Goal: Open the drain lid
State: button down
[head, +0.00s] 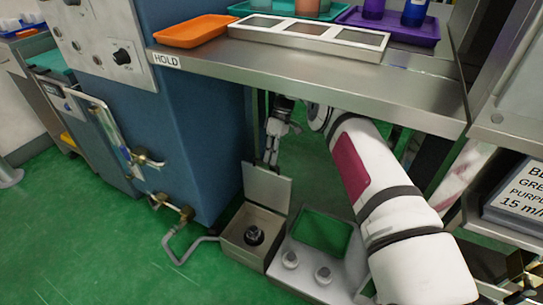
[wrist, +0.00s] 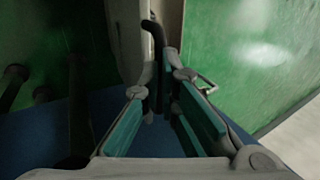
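The drain box (head: 236,246) stands on the green floor at the lower middle of the head view. Its pale flat lid (head: 267,188) stands raised, nearly upright, at the back edge of the box. The box is open on top, and a dark round fitting (head: 254,236) shows inside. My gripper (head: 270,162) points down at the lid's upper edge; whether it touches the lid is unclear. In the wrist view my gripper (wrist: 160,88) has its teal-padded fingers apart, with no clearly held object between them. A pale panel and a dark curved piece (wrist: 154,32) show beyond the fingertips.
A steel shelf (head: 300,68) overhangs my arm, carrying an orange tray (head: 194,31) and a purple tray (head: 398,26). A blue cabinet (head: 200,130) with brass valves and a bent pipe (head: 184,252) stands at left. A grey unit (head: 315,262) with two knobs sits right of the box.

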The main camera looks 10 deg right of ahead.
jog(key=x, duration=0.2)
jog(key=shift+s+d+f, duration=0.15)
jog(key=shift+f, duration=0.2)
jog(key=c, duration=1.5)
grip_release()
jog(key=shift+f, duration=0.1)
jog(key=shift+c, duration=0.2)
jog(key=shift+d, duration=0.1)
jog(key=shift+c, duration=0.5)
jog(key=shift+w+d+r, duration=0.1)
jog(key=shift+w+r, duration=0.25)
jog(key=shift+r, duration=0.15)
jog(key=shift+c, duration=0.2)
jog(key=v, duration=0.7)
jog(key=shift+a+r, duration=0.15)
jog(key=shift+a, duration=0.1)
jog(key=shift+s+a, duration=0.1)
